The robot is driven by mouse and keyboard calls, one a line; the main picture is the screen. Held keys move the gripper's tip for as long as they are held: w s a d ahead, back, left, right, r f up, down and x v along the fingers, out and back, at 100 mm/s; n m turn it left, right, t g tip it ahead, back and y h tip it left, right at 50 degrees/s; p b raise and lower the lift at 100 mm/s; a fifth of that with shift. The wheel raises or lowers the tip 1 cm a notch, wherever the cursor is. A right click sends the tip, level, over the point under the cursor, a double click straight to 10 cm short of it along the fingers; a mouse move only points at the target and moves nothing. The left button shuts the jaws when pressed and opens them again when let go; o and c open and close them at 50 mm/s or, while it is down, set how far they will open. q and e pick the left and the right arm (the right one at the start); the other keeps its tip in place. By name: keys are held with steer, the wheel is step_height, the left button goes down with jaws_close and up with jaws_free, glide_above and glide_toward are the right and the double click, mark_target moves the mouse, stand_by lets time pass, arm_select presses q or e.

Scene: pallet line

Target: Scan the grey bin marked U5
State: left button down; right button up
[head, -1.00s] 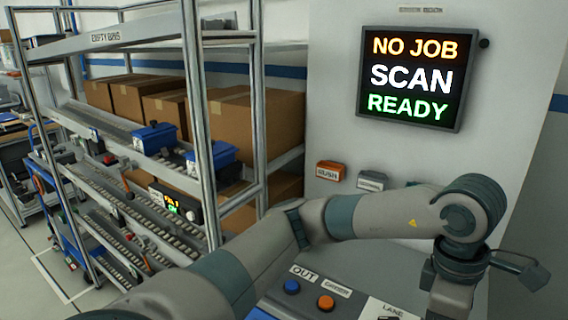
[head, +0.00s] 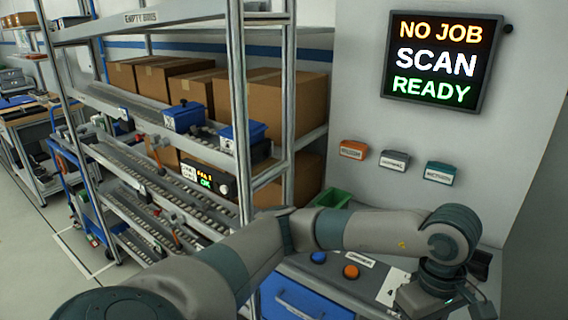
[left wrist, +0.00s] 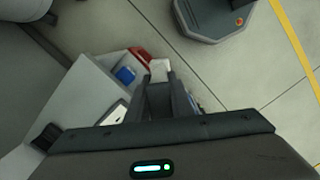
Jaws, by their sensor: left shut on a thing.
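I cannot make out a grey bin marked U5 in either view. My left arm crosses the head view from the lower left, and its wrist end hangs down at the lower right, where the fingertips cannot be seen. In the left wrist view my left gripper (left wrist: 160,78) points away from the camera with its two dark fingers close together. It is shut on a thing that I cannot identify. A wall screen (head: 443,61) reads NO JOB, SCAN, READY. My right gripper is not in view.
Two blue bins (head: 182,116) stand on a rack at left, with cardboard boxes (head: 190,84) behind. Orange, grey and teal label boxes (head: 353,149) are on the wall. A counter with blue and orange buttons (head: 351,271) lies beneath my arm. A green bin (head: 333,197) is partly hidden.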

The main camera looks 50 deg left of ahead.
arm_select(q)
steer(key=s+a+f+m, duration=0.2)
steer(key=a+f+m, duration=0.1)
steer(key=f+m, duration=0.4)
steer(key=s+a+f+m+g+y, duration=0.1)
steer(key=s+a+f+m, duration=0.2)
steer(key=f+m, duration=0.4)
step_height(320, 180, down, 3)
steer(key=shift+s+a+f, duration=0.15)
steer(key=shift+s+a, duration=0.05)
steer(key=shift+a, duration=0.25)
steer(key=shift+a, duration=0.1)
